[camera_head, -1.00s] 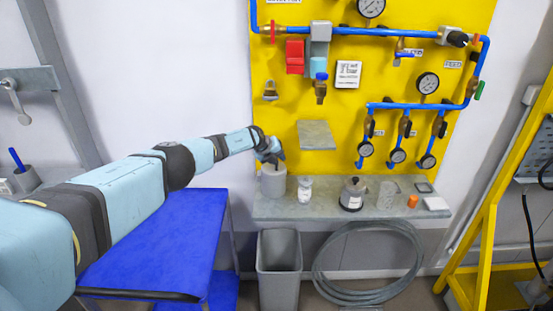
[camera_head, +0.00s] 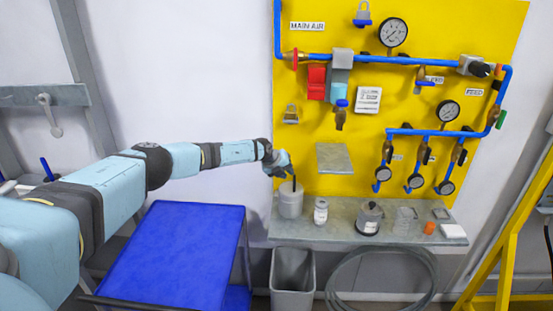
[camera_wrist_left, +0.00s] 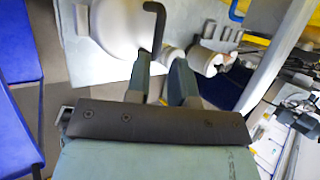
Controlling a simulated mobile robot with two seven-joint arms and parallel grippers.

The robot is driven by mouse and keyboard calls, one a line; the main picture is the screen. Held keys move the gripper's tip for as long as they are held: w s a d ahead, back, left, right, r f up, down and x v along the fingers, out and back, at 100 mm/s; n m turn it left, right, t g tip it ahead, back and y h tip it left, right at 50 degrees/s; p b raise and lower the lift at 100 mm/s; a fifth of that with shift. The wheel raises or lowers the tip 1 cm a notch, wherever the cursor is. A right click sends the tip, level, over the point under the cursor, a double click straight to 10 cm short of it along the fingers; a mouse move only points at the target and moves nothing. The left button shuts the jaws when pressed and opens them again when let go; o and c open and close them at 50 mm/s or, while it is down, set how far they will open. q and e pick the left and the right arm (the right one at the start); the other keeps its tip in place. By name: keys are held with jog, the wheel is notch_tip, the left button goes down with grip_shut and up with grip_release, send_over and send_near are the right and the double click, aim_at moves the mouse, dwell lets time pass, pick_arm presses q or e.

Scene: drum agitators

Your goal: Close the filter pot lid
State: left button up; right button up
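The grey cylindrical pot (camera_head: 290,203), which I take for the filter pot, stands at the left end of the grey shelf. A thin black bent handle (camera_head: 294,184) rises above its top. In the left wrist view the round pale pot (camera_wrist_left: 112,28) and the black handle (camera_wrist_left: 158,30) show just beyond the fingers. My left gripper (camera_head: 280,170) is above and slightly left of the pot. In the left wrist view its two fingers (camera_wrist_left: 163,82) are apart, with the handle's lower end seen near the gap. I cannot tell whether they touch it, or how the lid sits. My right gripper is out of view.
The grey shelf (camera_head: 345,230) also holds a small white jar (camera_head: 321,211), a dark-lidded grey pot (camera_head: 369,218) and an orange cap (camera_head: 429,227). A yellow panel (camera_head: 300,150) with blue pipes stands behind. A blue table (camera_head: 175,250) is left; a grey bin (camera_head: 292,275) stands below.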

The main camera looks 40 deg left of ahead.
pick_arm(q)
jog(key=v, duration=0.7)
jog(key=shift+d, duration=0.1)
